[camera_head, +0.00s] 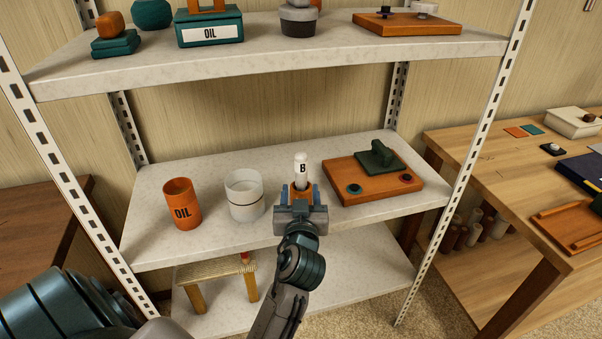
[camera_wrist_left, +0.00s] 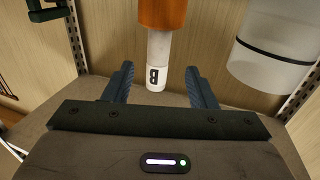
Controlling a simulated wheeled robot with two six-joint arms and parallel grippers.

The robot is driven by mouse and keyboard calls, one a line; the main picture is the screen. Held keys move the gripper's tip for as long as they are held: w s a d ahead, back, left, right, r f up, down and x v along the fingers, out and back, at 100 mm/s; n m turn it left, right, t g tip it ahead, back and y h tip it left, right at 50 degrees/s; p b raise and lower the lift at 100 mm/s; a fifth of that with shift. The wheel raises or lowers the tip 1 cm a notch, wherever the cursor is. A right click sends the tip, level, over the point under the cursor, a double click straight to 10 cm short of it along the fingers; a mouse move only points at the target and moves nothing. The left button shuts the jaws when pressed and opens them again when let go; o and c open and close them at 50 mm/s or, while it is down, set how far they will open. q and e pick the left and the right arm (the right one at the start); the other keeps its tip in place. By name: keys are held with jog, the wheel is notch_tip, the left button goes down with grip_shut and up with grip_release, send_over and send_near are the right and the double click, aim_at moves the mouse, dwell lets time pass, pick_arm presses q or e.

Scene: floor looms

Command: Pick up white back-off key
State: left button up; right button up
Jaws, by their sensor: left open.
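The white back-off key (camera_head: 300,165), marked with a black B, stands upright in an orange base or holder (camera_head: 301,194) on the middle shelf. My left gripper (camera_head: 301,193) is open in front of it, one blue finger to each side in the picture. In the left wrist view, which shows things upside down, the key (camera_wrist_left: 157,78) lies between the two open fingers (camera_wrist_left: 160,75), with a gap on each side. The orange part (camera_wrist_left: 162,12) is at the top there. The gripper partly hides the holder in the head view. My right gripper is not in view.
The upper shelf (camera_head: 320,58) is overhead; perforated posts (camera_head: 470,170) flank the shelves. A wooden bench (camera_head: 470,150) stands right.

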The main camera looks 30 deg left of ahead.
aim_at(301, 178)
pick_arm(q)
jog(key=x, duration=0.2)
jog(key=shift+w+a+f, duration=0.25)
jog(key=shift+w+a, duration=0.05)
jog(key=p+x, duration=0.1)
jog(key=x, duration=0.3)
jog(key=shift+w+r+p, duration=0.1)
jog(key=shift+w+p, duration=0.3)
jog(key=shift+w, duration=0.05)
jog(key=shift+s, duration=0.1)
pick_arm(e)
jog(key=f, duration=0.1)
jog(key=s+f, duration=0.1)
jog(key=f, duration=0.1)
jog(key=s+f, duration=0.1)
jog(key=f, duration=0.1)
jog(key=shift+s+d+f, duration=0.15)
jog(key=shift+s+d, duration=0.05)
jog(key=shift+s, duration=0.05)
pick_arm(q)
grip_shut()
notch_tip(301, 178, up, 9)
jog(key=shift+r, duration=0.55)
jog(key=c, duration=0.7)
grip_release()
grip_shut()
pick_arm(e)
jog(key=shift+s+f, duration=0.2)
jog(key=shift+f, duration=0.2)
